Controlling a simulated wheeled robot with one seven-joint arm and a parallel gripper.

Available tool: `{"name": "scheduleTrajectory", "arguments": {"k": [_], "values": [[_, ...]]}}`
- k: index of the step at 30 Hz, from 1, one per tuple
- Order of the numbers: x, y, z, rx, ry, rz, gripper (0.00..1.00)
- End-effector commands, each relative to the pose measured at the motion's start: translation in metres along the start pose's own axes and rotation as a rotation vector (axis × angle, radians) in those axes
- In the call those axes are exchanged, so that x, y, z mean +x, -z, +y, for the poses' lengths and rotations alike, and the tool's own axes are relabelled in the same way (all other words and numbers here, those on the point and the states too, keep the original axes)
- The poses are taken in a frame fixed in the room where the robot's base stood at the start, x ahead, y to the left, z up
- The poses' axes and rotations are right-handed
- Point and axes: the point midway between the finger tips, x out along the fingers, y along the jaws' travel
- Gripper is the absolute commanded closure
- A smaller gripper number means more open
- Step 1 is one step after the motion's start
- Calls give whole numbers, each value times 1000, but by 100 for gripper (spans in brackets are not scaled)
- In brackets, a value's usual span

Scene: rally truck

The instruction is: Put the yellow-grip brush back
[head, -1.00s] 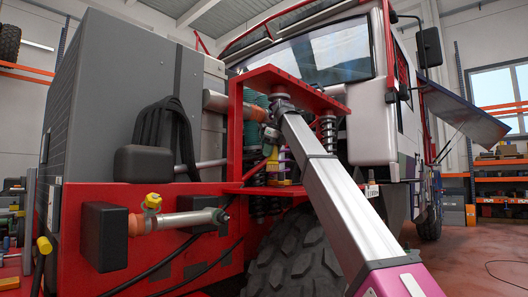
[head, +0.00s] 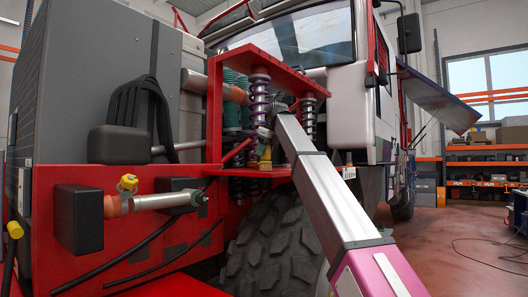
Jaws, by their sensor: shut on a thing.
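My gripper (head: 264,135) is at the red shelf-like frame on the truck's side, in front of the coil springs. It is small and partly hidden by my own arm. A yellow piece, which looks like the grip of the yellow-grip brush (head: 265,153), shows just below it. My gripper appears shut on it. The bristles cannot be made out. The brush is just above the lower red ledge (head: 248,172); I cannot tell whether it touches.
The red frame's top plate (head: 265,60) overhangs my gripper. Coil springs (head: 260,90) stand close behind. A large tyre (head: 272,245) is below. The floor at right is mostly clear.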

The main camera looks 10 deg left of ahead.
Motion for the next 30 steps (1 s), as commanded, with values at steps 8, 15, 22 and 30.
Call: {"name": "scheduleTrajectory", "arguments": {"k": [8,15,22,30], "values": [[4,1,0,0,0,0,39],[3,1,0,0,0,0,39],[-8,1,0,0,0,0,39],[-50,7,-4,1,1,-1,39]]}}
